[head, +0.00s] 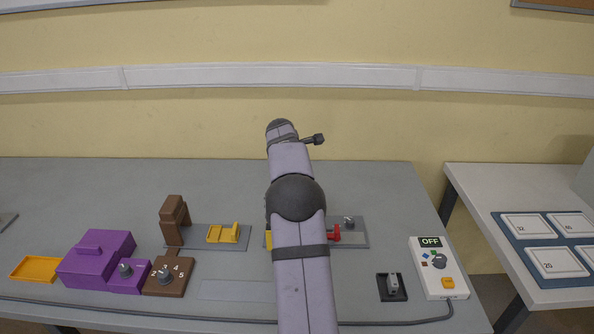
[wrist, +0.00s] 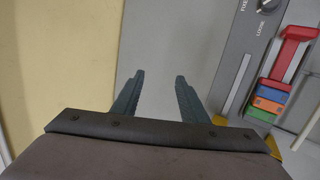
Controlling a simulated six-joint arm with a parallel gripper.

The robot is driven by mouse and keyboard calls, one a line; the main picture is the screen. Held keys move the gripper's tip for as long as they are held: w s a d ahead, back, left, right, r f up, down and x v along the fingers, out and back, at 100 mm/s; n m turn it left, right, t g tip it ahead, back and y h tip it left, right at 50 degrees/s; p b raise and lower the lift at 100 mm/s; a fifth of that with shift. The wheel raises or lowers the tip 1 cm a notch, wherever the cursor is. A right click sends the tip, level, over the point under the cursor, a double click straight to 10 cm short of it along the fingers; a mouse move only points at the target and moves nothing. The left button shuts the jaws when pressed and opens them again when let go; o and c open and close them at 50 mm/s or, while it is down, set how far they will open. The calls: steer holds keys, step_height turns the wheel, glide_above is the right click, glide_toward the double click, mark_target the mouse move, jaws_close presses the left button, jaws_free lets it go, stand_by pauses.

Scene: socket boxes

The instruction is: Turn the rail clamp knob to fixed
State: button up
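The rail clamp knob (wrist: 266,4) is a grey knob at the top edge of the wrist view, partly cut off. It sits on a grey plate (wrist: 243,45) with a "LOOSE" label beside it and a partly cut "FIX..." label. Its pointer setting cannot be made out. In the head view, a small dark knob (head: 349,222) shows on the grey plate just right of my arm. My gripper (wrist: 157,80) is open and empty, with its two fingers apart over bare table, left of the plate. My arm hides the gripper in the head view.
A red handle (wrist: 292,48) and coloured blocks (wrist: 268,103) are on the plate's right side. A white OFF box (head: 436,268) and a black switch (head: 392,287) stand at front right. Purple box (head: 97,258), brown dial box (head: 168,275) and yellow tray (head: 35,268) are left.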

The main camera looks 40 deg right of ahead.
steer(key=n+g+h, duration=0.2)
steer(key=n+g, duration=0.4)
glide_toward(350, 221)
steer(key=shift+d+f+p, duration=0.3)
steer(key=shift+f+p, duration=0.1)
steer(key=shift+f, duration=0.15)
steer(key=shift+p+x, duration=0.6)
steer(key=shift+x, duration=3.05)
steer(key=shift+d+r, duration=0.1)
steer(key=shift+d, duration=0.05)
jaws_close()
